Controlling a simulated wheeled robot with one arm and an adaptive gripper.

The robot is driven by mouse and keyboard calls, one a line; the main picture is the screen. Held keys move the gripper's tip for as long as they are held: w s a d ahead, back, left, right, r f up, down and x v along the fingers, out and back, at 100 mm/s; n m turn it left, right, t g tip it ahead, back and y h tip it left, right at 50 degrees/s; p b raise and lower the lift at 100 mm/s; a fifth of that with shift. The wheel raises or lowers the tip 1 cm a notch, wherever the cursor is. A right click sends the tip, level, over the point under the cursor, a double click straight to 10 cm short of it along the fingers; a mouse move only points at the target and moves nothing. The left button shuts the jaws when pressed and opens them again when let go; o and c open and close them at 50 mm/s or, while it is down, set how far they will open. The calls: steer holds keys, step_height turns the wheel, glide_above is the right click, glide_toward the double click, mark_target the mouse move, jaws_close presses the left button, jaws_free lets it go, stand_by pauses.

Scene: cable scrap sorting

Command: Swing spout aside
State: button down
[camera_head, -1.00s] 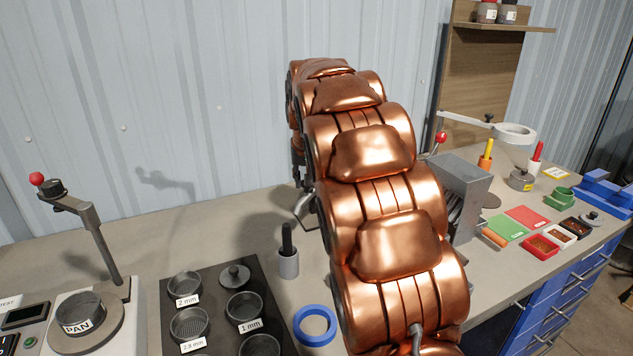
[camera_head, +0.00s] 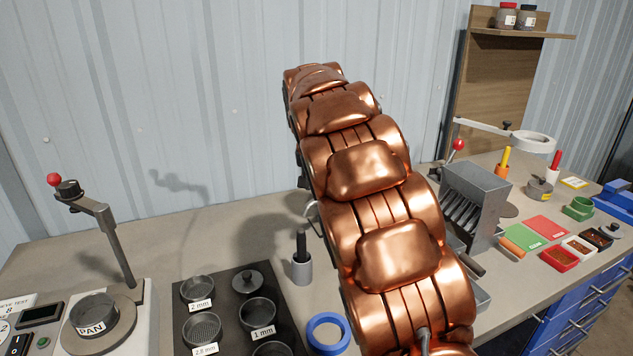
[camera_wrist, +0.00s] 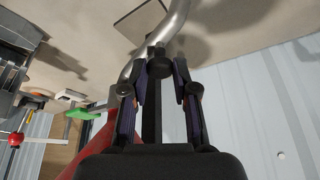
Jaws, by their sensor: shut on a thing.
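The spout is a curved silver metal tube (camera_wrist: 172,28) at the top of the wrist view, with a dark knob-like piece by it. My gripper (camera_wrist: 162,80) has its two fingers closed around that dark piece, close under the tube. In the head view only a small curved bit of the silver tube (camera_head: 312,212) shows at the left edge of my copper-coloured arm. My arm hides the rest of the spout and my gripper there.
A sieve shaker with a pan (camera_head: 93,312) stands at left. A dark mat with several sieves, a grey holder (camera_head: 301,268) and a blue ring (camera_head: 328,334) are in front. A grey slotted box (camera_head: 476,200) stands right of my arm, with small trays beyond.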

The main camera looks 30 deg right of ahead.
steer(key=c, duration=0.9)
jaws_free()
steer(key=shift+v, duration=5.95)
